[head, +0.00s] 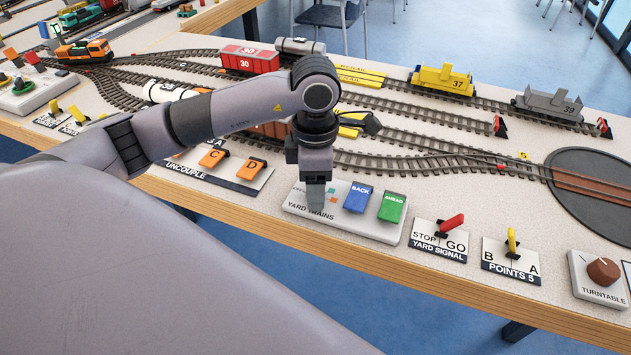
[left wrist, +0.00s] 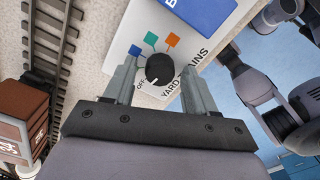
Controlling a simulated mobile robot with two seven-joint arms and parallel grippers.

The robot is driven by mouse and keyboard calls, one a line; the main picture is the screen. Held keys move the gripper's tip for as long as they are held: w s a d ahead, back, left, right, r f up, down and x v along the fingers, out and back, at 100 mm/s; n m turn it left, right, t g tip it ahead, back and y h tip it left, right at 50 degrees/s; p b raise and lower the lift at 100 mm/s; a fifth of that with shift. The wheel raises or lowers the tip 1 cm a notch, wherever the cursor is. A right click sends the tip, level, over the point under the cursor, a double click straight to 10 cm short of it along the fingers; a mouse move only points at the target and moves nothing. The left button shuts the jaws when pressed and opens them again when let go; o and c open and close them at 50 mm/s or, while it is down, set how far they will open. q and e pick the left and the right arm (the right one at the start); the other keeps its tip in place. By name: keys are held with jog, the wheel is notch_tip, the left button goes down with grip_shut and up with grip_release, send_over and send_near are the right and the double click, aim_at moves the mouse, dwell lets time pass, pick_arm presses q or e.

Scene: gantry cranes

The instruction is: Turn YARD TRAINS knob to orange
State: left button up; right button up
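The YARD TRAINS panel (head: 370,227) is a white box at the table's front edge, with a blue BACK button (head: 358,198) and a green AHEAD button (head: 391,207). Its black knob (left wrist: 157,66) shows in the left wrist view; in the head view my gripper hides it. The knob's white mark is toward the OFF label. Teal, blue and orange squares (left wrist: 173,40) lie around its far side; the orange one is farthest right. My left gripper (head: 316,200) points down over the panel. Its fingers (left wrist: 158,72) are open, one on each side of the knob; contact is unclear.
The UNCOUPLE panel (head: 210,172) stands left, the YARD SIGNAL lever (head: 452,223), POINTS 5 lever (head: 511,242) and TURNTABLE knob (head: 603,270) right. Tracks with a red wagon (head: 249,59) and a yellow locomotive (head: 441,80) lie behind.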

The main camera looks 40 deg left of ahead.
pick_arm(q)
jog(key=c, duration=0.8)
